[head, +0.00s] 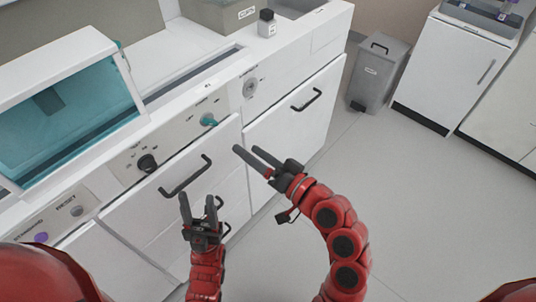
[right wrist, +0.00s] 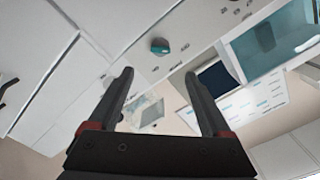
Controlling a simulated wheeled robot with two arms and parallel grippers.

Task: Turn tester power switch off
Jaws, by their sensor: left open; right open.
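A teal knob (head: 208,120) sits on the white front panel of the bench, with small lettering beside it that I cannot read surely. It also shows in the right wrist view (right wrist: 159,46), beyond and between my fingers. My right gripper (head: 246,151) is open and empty, to the right of and below the teal knob in the head view, apart from it. My left gripper (head: 198,204) is open and empty, in front of the drawer below the panel. A black knob (head: 147,163) sits further left on the same panel.
A drawer handle (head: 185,176) juts out near my left gripper, and another handle (head: 306,99) is to the right. A teal-windowed cabinet (head: 70,115) stands on the bench. A grey bin (head: 377,72) stands on the floor. The floor at right is clear.

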